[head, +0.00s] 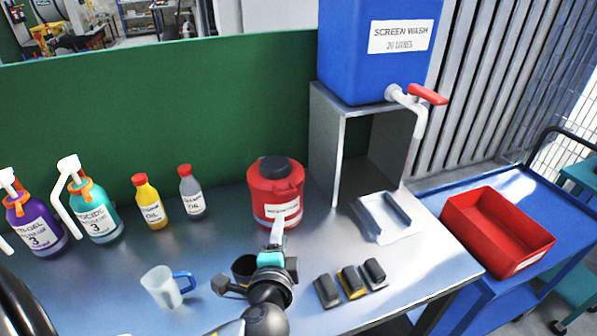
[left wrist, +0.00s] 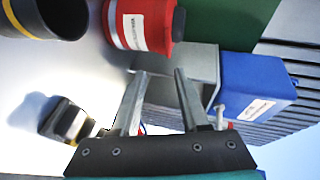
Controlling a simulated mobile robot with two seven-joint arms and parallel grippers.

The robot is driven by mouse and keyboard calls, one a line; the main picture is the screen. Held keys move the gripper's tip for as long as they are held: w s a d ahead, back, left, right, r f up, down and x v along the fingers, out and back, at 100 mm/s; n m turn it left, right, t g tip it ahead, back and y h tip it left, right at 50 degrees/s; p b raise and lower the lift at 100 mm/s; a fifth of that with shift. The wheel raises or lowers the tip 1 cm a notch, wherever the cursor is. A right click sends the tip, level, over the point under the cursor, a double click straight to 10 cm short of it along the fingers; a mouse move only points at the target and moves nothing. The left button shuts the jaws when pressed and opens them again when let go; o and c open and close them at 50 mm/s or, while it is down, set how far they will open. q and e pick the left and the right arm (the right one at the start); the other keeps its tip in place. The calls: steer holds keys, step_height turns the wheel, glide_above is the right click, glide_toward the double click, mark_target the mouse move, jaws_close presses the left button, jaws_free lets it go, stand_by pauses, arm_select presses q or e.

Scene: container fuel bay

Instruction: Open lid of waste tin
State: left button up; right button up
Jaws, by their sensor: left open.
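The waste tin (head: 262,195) is a red can with a white label and a dark round lid (head: 279,168) on top, standing on the grey bench against the green panel. The lid appears seated on the tin. In the left wrist view, the tin's red side and label (left wrist: 128,30) show at the top, with its end partly cut off. My left gripper (head: 277,232) is open and empty, just in front of the tin and overlapping its lower edge in the head view. Its two fingers (left wrist: 160,74) are spread in the wrist view. My right gripper is out of view.
A dark cup (head: 243,268) stands close beside my left gripper, with a clear mug (head: 160,287) to its left. Bottles (head: 150,205) stand left of the tin. A metal stand (head: 328,150) with a blue screen wash tank (head: 350,60) is right. Small blocks (head: 350,280) lie front right.

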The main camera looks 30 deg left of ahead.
mark_target(289, 193)
arm_select(q)
steer(key=x, duration=0.5)
steer(key=r+x, duration=0.1)
steer(key=x, duration=0.9)
steer(key=shift+w+r, duration=0.35)
steer(key=shift+w, duration=0.1)
jaws_close()
stand_by(0.9)
